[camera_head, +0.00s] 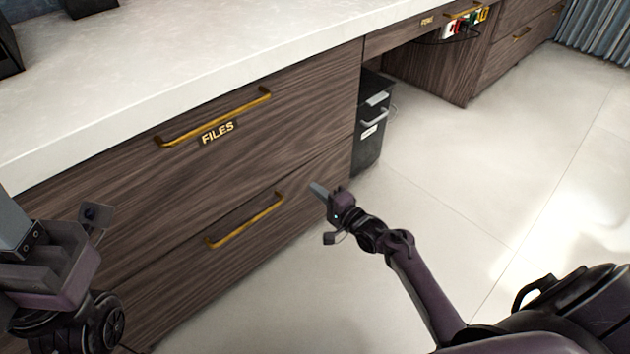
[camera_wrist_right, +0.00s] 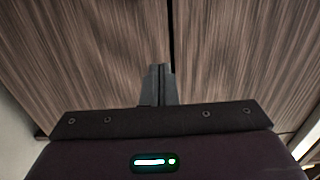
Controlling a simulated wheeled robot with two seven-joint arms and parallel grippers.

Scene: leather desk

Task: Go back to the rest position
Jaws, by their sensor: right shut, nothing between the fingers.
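My right gripper (camera_head: 318,189) is shut and empty in the head view, in front of the right end of the wooden drawer front. It points towards the cabinet, right of the lower drawer's brass handle (camera_head: 245,222), and holds no handle. In the right wrist view its fingers (camera_wrist_right: 158,72) are together, with wood panels and a dark vertical gap beyond them. My left gripper is at the lower left of the head view, partly cut off by the frame edge; its fingers are not clearly visible.
The upper drawer, labelled FILES (camera_head: 217,132), has a brass handle (camera_head: 214,117). A pale countertop (camera_head: 200,60) lies above. A black cabinet (camera_head: 370,135) stands under the desk. Pale floor (camera_head: 480,190) is open to the right.

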